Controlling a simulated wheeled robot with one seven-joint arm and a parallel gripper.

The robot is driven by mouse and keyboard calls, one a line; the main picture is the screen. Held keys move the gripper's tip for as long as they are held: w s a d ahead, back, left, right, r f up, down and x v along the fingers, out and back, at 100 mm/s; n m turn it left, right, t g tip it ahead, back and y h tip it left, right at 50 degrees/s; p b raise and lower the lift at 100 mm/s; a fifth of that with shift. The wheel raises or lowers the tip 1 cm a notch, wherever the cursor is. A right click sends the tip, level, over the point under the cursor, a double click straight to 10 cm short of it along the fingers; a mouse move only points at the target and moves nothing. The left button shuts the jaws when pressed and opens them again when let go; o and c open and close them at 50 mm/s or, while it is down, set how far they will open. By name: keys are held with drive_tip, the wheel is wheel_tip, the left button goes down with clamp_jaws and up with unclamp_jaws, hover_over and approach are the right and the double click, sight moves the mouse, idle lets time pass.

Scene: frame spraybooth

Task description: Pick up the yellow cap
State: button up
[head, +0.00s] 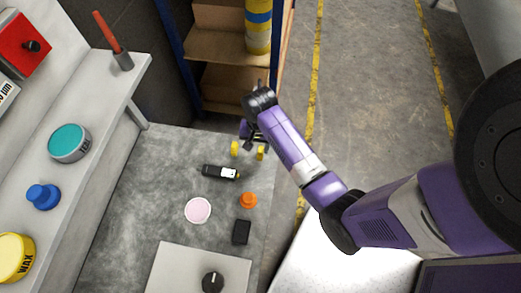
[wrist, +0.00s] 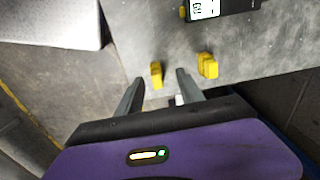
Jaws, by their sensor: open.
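Two small yellow pieces stand on the grey tabletop by its far edge; I cannot tell for sure which is the cap. One yellow piece (head: 260,153) shows in the wrist view (wrist: 156,74) between the fingertips in the picture. The other yellow piece (head: 235,149) is outside the right finger in the wrist view (wrist: 208,65). My gripper (head: 252,139) is open over the table edge, with nothing held. Its two grey fingers show in the wrist view (wrist: 160,79). Whether they touch the piece is unclear.
A shelf (head: 215,48) is beyond the table edge.

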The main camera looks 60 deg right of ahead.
sight(261, 149)
drive_tip(key=shift+s+d+r, duration=0.1)
drive_tip(key=shift+d+r, duration=0.05)
drive_tip(key=shift+d, duration=0.35)
drive_tip(key=shift+d+f, duration=0.15)
drive_tip(key=shift+f, duration=0.05)
drive_tip(key=f, duration=0.7)
drive_tip(key=shift+d+f+b, duration=0.1)
drive_tip(key=shift+d+b, duration=0.15)
drive_tip(key=shift+b, duration=0.15)
clamp_jaws()
